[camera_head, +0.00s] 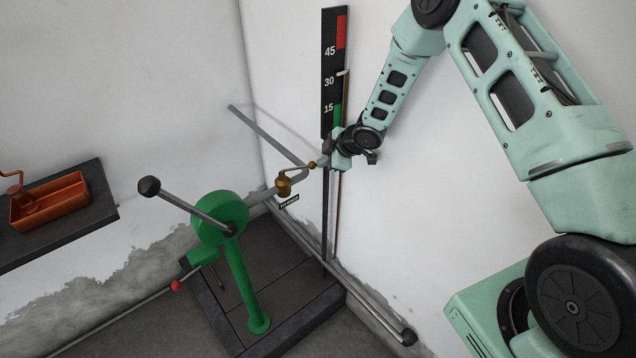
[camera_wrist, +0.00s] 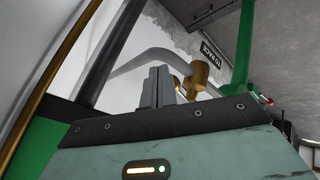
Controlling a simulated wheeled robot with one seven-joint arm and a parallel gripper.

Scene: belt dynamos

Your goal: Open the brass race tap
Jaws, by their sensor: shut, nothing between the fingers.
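The brass race tap (camera_head: 283,186) sits on a grey pipe beside the green machine, with a thin lever ending in a small brass knob (camera_head: 312,165). My gripper (camera_head: 322,161) is shut and empty, with its fingertips close to that knob. In the wrist view the shut fingers (camera_wrist: 158,84) stand in front of the grey pipe, and the brass tap (camera_wrist: 200,76) is just to their right. The fingers partly hide the lever there. I cannot tell whether they touch the knob.
A green stand with a crank handle (camera_head: 222,218) is left of the tap. A black gauge board (camera_head: 328,80) marked 15, 30 and 45 is on the wall behind my gripper. A dark shelf (camera_head: 100,205) with an orange tray (camera_head: 52,205) is at left. A small label (camera_head: 289,201) hangs below the tap.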

